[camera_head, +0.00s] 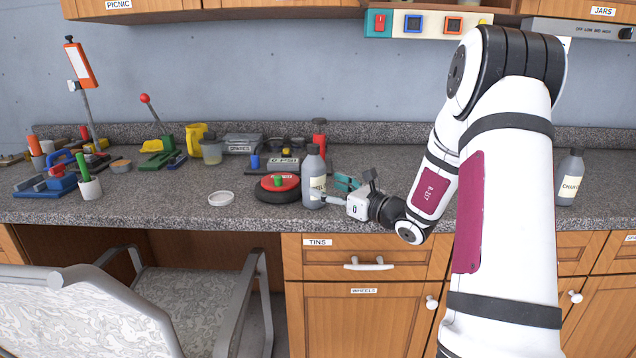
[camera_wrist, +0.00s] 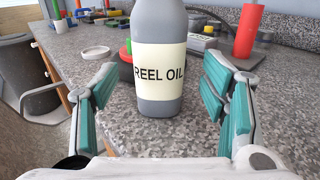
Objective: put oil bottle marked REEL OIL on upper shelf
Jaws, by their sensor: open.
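The grey oil bottle (camera_head: 314,180) stands upright on the granite counter near its front edge. In the wrist view the bottle (camera_wrist: 158,65) shows a cream label reading REEL OIL. My gripper (camera_head: 338,192) is at the bottle's right side in the head view. In the wrist view my gripper (camera_wrist: 163,100) is open, with teal pads on either side of the bottle and visible gaps to it. The upper shelf is not clearly in view; only the lower edge of upper cabinets (camera_head: 255,8) shows.
A white lid (camera_head: 221,199) lies further left. Another grey bottle (camera_head: 570,178) stands far right. A chair (camera_head: 100,310) stands at front left.

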